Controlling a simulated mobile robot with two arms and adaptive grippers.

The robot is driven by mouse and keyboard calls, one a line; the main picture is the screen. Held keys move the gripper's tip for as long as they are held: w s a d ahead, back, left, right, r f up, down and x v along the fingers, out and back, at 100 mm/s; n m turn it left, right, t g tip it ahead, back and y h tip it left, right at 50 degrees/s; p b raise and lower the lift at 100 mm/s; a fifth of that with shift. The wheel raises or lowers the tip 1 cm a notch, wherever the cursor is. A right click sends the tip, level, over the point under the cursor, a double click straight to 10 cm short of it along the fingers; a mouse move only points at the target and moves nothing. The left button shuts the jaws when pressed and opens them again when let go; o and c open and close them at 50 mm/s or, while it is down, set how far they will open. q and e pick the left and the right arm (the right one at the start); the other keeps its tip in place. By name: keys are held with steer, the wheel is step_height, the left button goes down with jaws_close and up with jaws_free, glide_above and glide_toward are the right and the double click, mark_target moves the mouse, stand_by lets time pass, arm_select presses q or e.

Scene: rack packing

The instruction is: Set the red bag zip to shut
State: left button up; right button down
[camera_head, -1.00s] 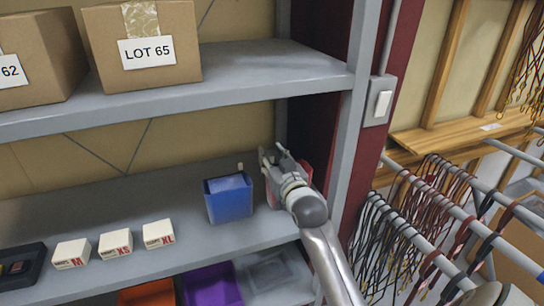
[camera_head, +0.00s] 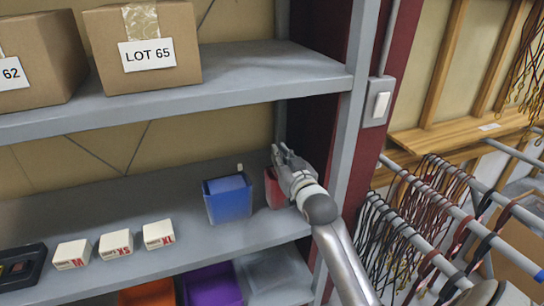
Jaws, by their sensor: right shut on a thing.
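The red bag (camera_head: 273,188) stands on the middle shelf, just right of a blue bag or bin. My right gripper (camera_head: 280,154) is at the top of the red bag, its arm coming up from the lower right. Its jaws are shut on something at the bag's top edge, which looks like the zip. The zip itself is too small and too covered by the fingers to make out. The hand and wrist hide the bag's right part. My left gripper is not in view.
The blue container (camera_head: 228,199) stands close on the left. Small white boxes (camera_head: 116,244) lie further left on the shelf. A grey post (camera_head: 352,150) rises right of the arm. The upper shelf (camera_head: 240,82) with cartons (camera_head: 146,45) is above; hanging cords (camera_head: 390,235) are at right.

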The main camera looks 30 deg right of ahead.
steer(key=shift+s+d, duration=0.2)
steer(key=shift+d, duration=0.7)
steer(key=shift+a, duration=0.1)
steer(key=c, duration=1.5)
jaws_free()
steer(key=v, duration=1.2)
steer(key=shift+f, duration=0.1)
steer(key=shift+c, duration=0.2)
